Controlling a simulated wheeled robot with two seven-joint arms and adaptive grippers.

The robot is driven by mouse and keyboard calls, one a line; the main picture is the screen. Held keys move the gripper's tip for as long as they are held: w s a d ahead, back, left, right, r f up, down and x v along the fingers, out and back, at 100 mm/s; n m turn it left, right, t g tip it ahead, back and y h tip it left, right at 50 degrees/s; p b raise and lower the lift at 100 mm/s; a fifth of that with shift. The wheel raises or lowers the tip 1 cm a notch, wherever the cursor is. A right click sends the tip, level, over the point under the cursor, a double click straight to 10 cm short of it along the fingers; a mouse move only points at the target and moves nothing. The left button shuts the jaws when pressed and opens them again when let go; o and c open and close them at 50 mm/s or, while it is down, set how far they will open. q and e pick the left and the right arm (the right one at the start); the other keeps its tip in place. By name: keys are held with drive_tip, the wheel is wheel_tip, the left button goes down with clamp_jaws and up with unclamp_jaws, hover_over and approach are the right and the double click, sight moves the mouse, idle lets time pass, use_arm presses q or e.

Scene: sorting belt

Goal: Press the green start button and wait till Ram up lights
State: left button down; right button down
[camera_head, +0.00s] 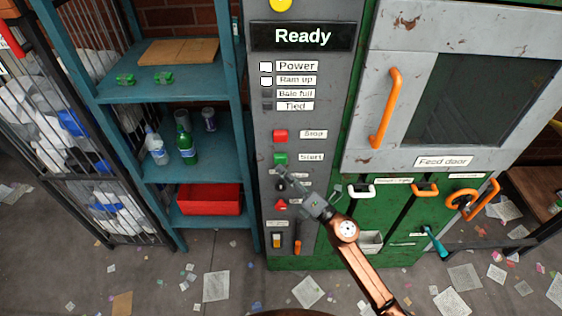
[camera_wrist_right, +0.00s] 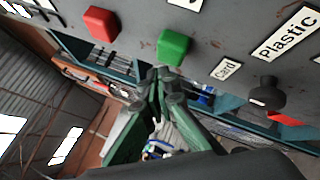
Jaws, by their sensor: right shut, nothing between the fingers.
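The green start button (camera_head: 280,158) is on the grey control panel (camera_head: 345,62), beside a "Start" label. It also shows in the wrist view (camera_wrist_right: 173,45). The display (camera_head: 302,37) reads "Ready". The Ram up lamp (camera_head: 266,81) and the Power lamp (camera_head: 266,67) look white and lit. The Bale full and Tied lamps look dark. My left gripper is not in view.
The red stop button (camera_head: 280,134) is just above the green one. Teal shelves (camera_head: 160,90) stand to the left.

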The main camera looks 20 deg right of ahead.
drive_tip(key=shift+w, duration=0.1)
drive_tip(key=shift+w+d, duration=0.15)
drive_tip(key=shift+w, duration=0.15)
